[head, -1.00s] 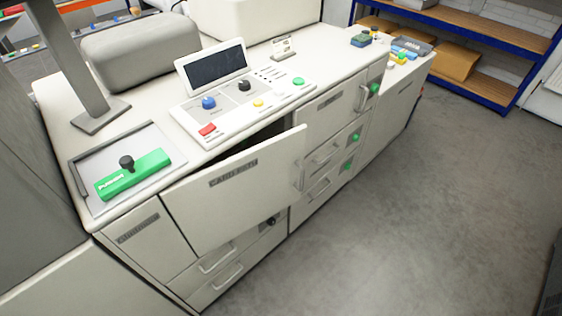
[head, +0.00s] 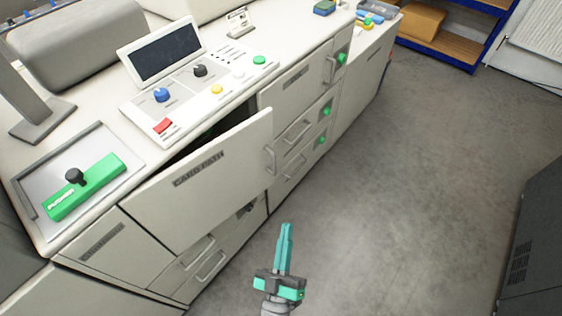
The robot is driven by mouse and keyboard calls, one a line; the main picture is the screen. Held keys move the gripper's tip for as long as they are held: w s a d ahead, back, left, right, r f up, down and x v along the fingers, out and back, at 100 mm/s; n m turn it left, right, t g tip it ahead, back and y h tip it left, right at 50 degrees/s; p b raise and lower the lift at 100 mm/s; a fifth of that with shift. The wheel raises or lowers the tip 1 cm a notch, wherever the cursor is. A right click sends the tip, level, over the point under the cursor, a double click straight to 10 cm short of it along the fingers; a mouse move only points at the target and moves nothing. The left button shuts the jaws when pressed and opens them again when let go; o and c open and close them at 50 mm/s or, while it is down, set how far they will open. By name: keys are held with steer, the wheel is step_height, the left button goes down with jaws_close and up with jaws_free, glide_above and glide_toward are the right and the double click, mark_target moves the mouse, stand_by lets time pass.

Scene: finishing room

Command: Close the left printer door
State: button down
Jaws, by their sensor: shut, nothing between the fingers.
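The left printer door (head: 205,182) is a white panel labelled "CARD PATH" on the front of the white printer cabinet. It stands ajar, swung outward, with a dark gap behind its top edge. Its handle (head: 270,160) is at the right edge. My gripper (head: 286,228) is at the bottom centre of the head view, teal-fingered and pointing up in the picture. Its fingers are together and empty. It appears in front of and to the right of the door, apart from it, over the floor.
A control panel (head: 205,80) with a screen and coloured buttons sits on the cabinet top. A tray (head: 120,148) holds a green block (head: 85,187). Drawers with handles lie below and right of the door. Grey floor (head: 400,190) is open to the right; a dark cabinet (head: 535,230) stands at the right edge.

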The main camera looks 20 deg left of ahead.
steer(key=w+a+f+n+g+y, duration=0.2)
steer(key=w+n+g+y, duration=0.2)
steer(key=w+n+y, duration=0.4)
steer(key=w+a+f+n+g+y, duration=0.15)
steer(key=w+n+g+y, duration=0.3)
steer(key=w+n, duration=0.55)
steer(key=w+d+f+n+g, duration=0.3)
steer(key=d+f+n+g, duration=0.1)
steer(key=f+g, duration=0.1)
steer(key=w+x, duration=0.1)
steer(key=x, duration=1.2)
steer(key=shift+f, duration=0.4)
steer(key=shift+a+n+h, duration=0.15)
steer(key=shift+n+h, duration=0.1)
steer(key=shift+n, duration=0.05)
